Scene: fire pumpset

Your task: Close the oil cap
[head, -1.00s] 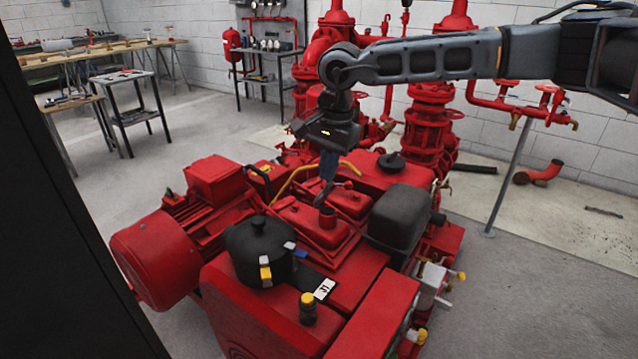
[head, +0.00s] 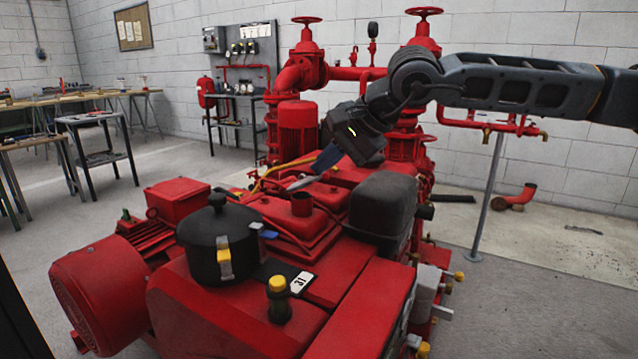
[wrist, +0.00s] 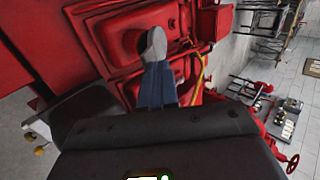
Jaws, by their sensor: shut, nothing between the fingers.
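A short red upright neck (head: 301,204) with a dark top stands on the engine cover. It is probably the oil filler; I cannot tell an oil cap apart from its dark top. The tips appear just above and behind the neck in the head view; contact cannot be told. My gripper (wrist: 154,45) also shows in the wrist view, above the red cover.
A black pot-like canister (head: 218,245) stands left of the neck, and a dark box-shaped housing (head: 383,207) right of it. A yellow-topped cylinder (head: 279,298) is in front. A yellow hose (head: 275,172) runs behind. Red pipes and valves (head: 305,70) rise at the back.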

